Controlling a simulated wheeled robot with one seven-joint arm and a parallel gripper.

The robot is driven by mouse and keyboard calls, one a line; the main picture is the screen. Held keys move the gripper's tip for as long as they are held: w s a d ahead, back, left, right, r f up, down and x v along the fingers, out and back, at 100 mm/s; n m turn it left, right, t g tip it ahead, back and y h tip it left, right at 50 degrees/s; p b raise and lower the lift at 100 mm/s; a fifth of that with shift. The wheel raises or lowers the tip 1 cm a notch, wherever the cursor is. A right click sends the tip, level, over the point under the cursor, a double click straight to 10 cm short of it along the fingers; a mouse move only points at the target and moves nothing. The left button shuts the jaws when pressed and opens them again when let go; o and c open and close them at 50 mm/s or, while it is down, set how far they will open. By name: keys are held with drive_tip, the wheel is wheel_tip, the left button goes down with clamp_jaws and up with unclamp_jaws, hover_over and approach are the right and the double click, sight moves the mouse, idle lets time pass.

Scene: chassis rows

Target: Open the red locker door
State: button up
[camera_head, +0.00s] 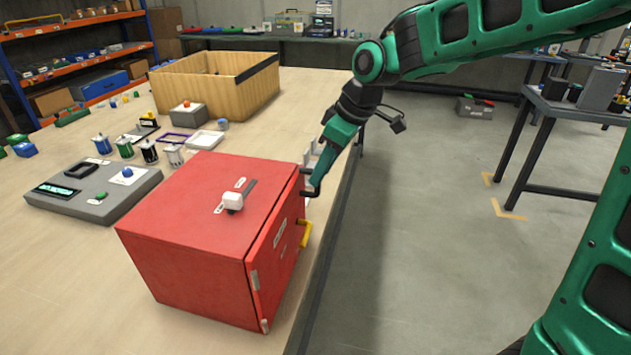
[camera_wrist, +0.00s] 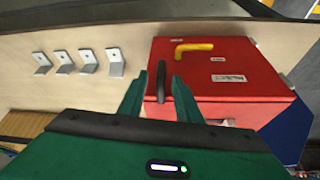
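The red locker (camera_head: 190,220) stands on the table near its right edge. Its door (camera_head: 278,255) faces the aisle and looks shut, with a yellow lever (camera_head: 305,233) on it. The lever also shows in the wrist view (camera_wrist: 194,47). A dark upright handle (camera_wrist: 161,82) stands out at the door's left edge in the wrist view. My gripper (camera_wrist: 160,78) is open, with one fingertip on each side of this handle and small gaps showing. In the head view my gripper (camera_head: 313,188) is at the door's far edge, where the handle is partly hidden.
Several metal brackets (camera_wrist: 66,62) line the table's edge left of the locker in the wrist view. A grey control panel (camera_head: 95,190), small canisters (camera_head: 149,152) and a wooden bin (camera_head: 215,82) stand on the table. The aisle floor (camera_head: 420,260) beside the door is clear.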

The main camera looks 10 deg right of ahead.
sight(317, 190)
drive_tip(key=shift+x, duration=2.25)
drive_tip(key=shift+d, duration=0.1)
clamp_jaws()
